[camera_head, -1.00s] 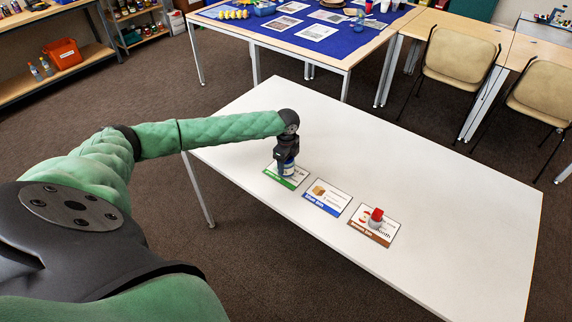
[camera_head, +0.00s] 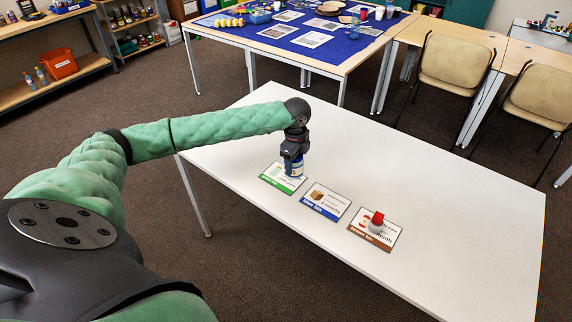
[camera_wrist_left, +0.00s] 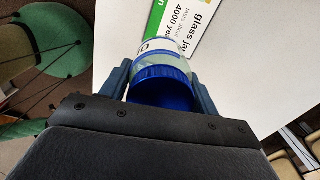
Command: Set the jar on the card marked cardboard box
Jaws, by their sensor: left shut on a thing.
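The jar (camera_wrist_left: 161,68) is clear glass with a blue lid and a white label. My left gripper (camera_head: 294,163) is shut on the jar. In the head view the jar (camera_head: 297,172) shows below the fingers, at the far edge of the green-banded card (camera_head: 275,181). In the left wrist view that card (camera_wrist_left: 188,28) reads "glass jar". The blue-banded card (camera_head: 318,209) bears a picture of a brown box and lies just right of the green one, with nothing standing on it. My right gripper is not in view.
A brown-banded card (camera_head: 361,236) lies to the right with a small red-and-white object (camera_head: 376,223) on it. The white table (camera_head: 450,215) is otherwise bare. A blue-covered table (camera_head: 335,47) and chairs (camera_head: 458,75) stand behind.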

